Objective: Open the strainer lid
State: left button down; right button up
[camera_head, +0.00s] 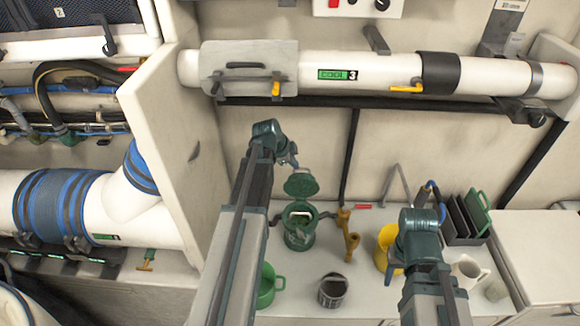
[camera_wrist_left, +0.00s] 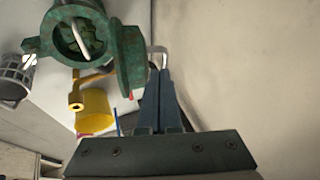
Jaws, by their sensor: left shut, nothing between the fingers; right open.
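The green strainer (camera_head: 299,238) stands on the white counter with its mouth uncovered; a pale basket handle shows inside. Its round green lid (camera_head: 301,184) is swung up at the back of the mouth, tilted well open. In the left wrist view the strainer body (camera_wrist_left: 55,38) is at upper left and the lid (camera_wrist_left: 130,62) stands beside its mouth. My left gripper (camera_head: 292,161) is above and behind the lid. Its fingers (camera_wrist_left: 162,75) are shut and empty, close to the lid's right side; contact is unclear. My right gripper (camera_head: 392,272) is open beside the yellow jug (camera_head: 387,240).
A brass tool (camera_head: 350,240) stands right of the strainer. A green mug (camera_head: 268,285) and dark basket (camera_head: 332,290) are in front. A rack with dark and green plates (camera_head: 466,220) and a white jug (camera_head: 467,271) are at right. A white pipe (camera_head: 390,72) crosses above.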

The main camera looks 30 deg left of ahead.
pick_arm(q)
jog(key=b+x, duration=0.1)
jog(key=x, duration=0.1)
jog(key=shift+w+f, duration=0.15)
jog(key=shift+f, duration=0.2)
pick_arm(e)
notch_tip(320, 180, down, 2)
jog(key=shift+f, duration=0.15)
pick_arm(q)
jog(key=w, duration=0.1)
jog(key=w+a+g, duration=0.1)
jog(key=shift+w+a+f, duration=0.1)
jog(key=shift+w+f, duration=0.25)
jog(key=shift+f, duration=0.05)
jog(key=shift+r, duration=0.15)
